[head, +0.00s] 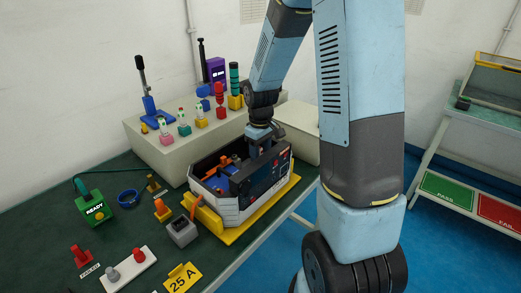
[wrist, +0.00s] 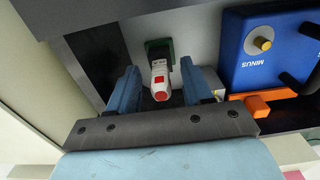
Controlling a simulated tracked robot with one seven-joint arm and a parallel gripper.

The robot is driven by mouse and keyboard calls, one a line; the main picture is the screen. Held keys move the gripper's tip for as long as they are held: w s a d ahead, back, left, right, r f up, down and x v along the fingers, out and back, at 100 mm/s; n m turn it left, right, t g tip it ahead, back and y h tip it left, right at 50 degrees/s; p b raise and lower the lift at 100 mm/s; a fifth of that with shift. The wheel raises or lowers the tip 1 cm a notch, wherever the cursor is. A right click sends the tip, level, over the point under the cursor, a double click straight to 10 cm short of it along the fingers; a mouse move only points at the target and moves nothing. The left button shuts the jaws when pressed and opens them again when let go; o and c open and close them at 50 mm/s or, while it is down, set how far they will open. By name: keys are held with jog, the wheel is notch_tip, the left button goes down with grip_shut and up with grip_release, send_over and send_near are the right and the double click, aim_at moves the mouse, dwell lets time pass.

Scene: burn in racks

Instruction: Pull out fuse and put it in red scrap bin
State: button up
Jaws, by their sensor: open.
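The fuse (wrist: 160,84), a small white cylinder with red marks, sits in a green holder (wrist: 158,48) inside the open case (head: 236,204). My gripper (wrist: 158,70) is open, with one blue finger on each side of the fuse. A gap shows between the fuse and each finger in the wrist view. In the head view my gripper (head: 264,142) reaches down into the back right of the case, and the fuse is hidden there. I see no red scrap bin in either view.
A blue block marked MINUS (wrist: 272,50) and an orange piece (wrist: 258,105) lie right of the fuse. The case stands on a yellow base (head: 238,236) on the green bench (head: 140,225). A beige box with several coloured fittings (head: 180,150) stands behind. PASS and FAIL areas (head: 447,190) are far right.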

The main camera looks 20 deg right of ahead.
grip_shut()
dwell(0.7)
